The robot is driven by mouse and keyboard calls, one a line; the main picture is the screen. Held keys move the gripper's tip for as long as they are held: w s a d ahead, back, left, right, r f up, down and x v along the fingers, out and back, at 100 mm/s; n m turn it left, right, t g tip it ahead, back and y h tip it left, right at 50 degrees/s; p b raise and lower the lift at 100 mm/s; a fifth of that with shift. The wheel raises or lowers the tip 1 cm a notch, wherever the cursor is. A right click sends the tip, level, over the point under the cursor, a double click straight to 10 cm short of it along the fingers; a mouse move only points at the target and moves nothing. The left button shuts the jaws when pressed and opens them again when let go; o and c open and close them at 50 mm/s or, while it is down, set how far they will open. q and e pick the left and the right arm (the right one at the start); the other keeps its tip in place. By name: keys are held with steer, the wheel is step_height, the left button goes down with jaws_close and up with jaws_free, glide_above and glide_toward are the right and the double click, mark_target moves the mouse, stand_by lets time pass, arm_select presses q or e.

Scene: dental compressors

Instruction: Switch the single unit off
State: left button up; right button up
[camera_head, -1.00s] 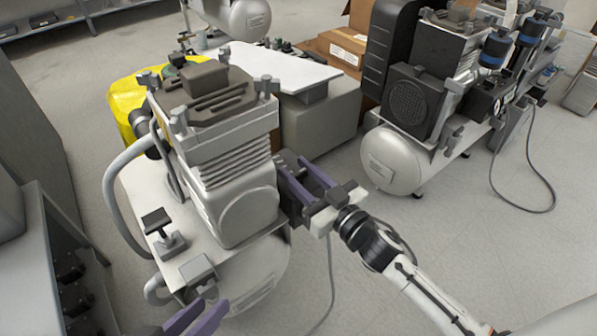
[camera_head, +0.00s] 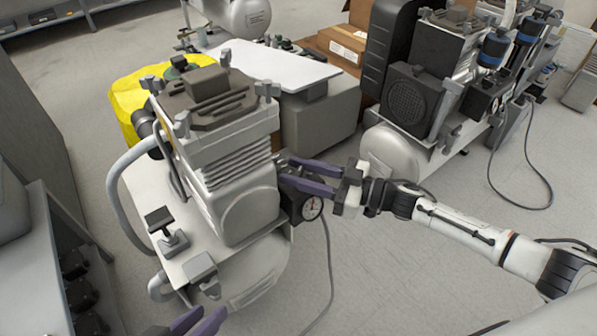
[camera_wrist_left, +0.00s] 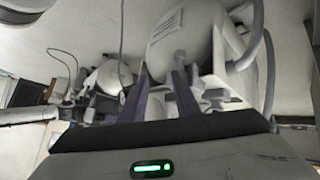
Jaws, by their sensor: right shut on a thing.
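The single unit (camera_head: 235,170) is a grey and white compressor with a ribbed, dark-topped motor on a white tank, standing at left in the head view. A dark switch box (camera_head: 291,205) with a round gauge (camera_head: 312,208) sits on its right side. My right gripper (camera_head: 281,170) reaches in from the right and its purple fingers are shut on a small part at the top of that box, likely the switch; the fingers mostly hide it.
A double-motor compressor (camera_head: 420,100) with blue-banded filters stands at back right, its black cable on the floor. A white-topped grey box (camera_head: 320,118) and a yellow item (camera_head: 125,100) stand behind the single unit. A grey shelf (camera_head: 60,240) is at left.

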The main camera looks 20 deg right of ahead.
steer(key=shift+w+d+f+n+g+y+b, duration=0.2)
steer(key=shift+n+g+y+b, duration=0.2)
steer(key=shift+n+g, duration=0.2)
steer(key=n+g+y+b, duration=0.1)
steer(key=g, duration=0.1)
steer(key=n+g+y+b, duration=0.1)
steer(key=n+g, duration=0.1)
steer(key=shift+a+r+g, duration=0.15)
steer(key=shift+g, duration=0.15)
steer(key=shift+s+n+g+y, duration=0.1)
steer(key=shift+n+g+y, duration=0.2)
steer(key=shift+n+g, duration=0.3)
arm_select(q)
steer(key=shift+t+h, duration=0.6)
steer(key=shift+h, duration=0.2)
steer(key=r, duration=0.1)
steer(key=d+r, duration=0.2)
steer(key=shift+w+d+r, duration=0.1)
steer(key=shift+w+r, duration=0.2)
steer(key=shift+r, duration=0.05)
arm_select(e)
steer(key=shift+n+g, duration=0.3)
steer(key=shift+g, duration=0.4)
arm_select(q)
steer(key=shift+r, duration=0.1)
arm_select(e)
steer(key=shift+a+n+g, duration=0.1)
steer(key=shift+n+g, duration=0.5)
steer(key=shift+g, duration=0.4)
steer(key=o, duration=1.1)
